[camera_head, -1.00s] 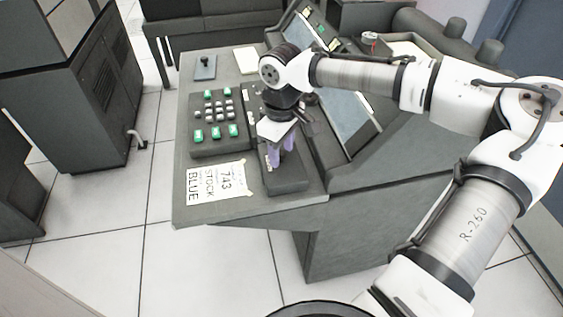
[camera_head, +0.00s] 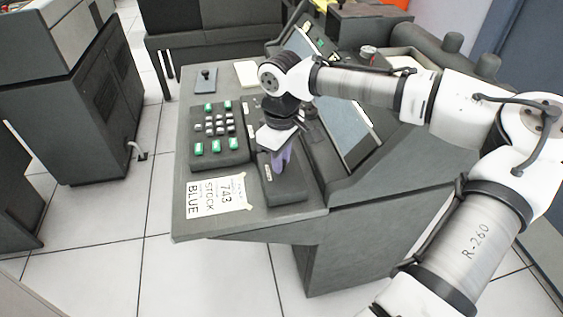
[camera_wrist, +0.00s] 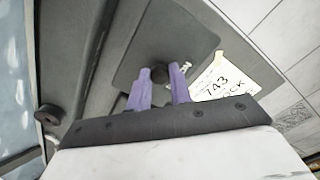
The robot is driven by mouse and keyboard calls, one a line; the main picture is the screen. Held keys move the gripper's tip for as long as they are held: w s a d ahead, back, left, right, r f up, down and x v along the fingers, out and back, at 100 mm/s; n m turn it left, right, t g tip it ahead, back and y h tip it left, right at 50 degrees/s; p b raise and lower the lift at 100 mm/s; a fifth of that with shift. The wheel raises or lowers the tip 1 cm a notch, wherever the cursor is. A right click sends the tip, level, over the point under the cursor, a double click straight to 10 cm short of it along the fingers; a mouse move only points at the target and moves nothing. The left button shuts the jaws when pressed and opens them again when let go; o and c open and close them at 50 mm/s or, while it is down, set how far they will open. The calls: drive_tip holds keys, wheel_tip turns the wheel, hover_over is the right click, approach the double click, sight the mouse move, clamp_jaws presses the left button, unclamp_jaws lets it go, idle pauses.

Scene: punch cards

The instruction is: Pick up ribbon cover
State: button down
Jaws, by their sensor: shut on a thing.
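The ribbon cover (camera_head: 287,193) is a dark grey, flat, box-like piece on the desk console, right of the keypad. In the wrist view the cover (camera_wrist: 195,38) is a broad dark panel with a small round black knob (camera_wrist: 160,74). My gripper (camera_head: 281,168) is over the cover, its purple fingers pointing down. In the wrist view my gripper (camera_wrist: 160,71) has one finger on each side of the knob and is shut on it. The cover appears to rest on the desk; its far end is partly hidden behind my gripper.
The keypad (camera_head: 220,125) with green and white keys is left of the cover. A paper label (camera_head: 215,196) reading "743 STOCK BLUE" lies at the desk's front left. A sloped panel (camera_head: 350,130) rises close on the right. A dark cabinet (camera_head: 85,120) stands apart at left.

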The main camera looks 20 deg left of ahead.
wheel_tip(320, 180, up, 30)
drive_tip(key=p, duration=0.7)
drive_tip(key=shift+f, duration=0.2)
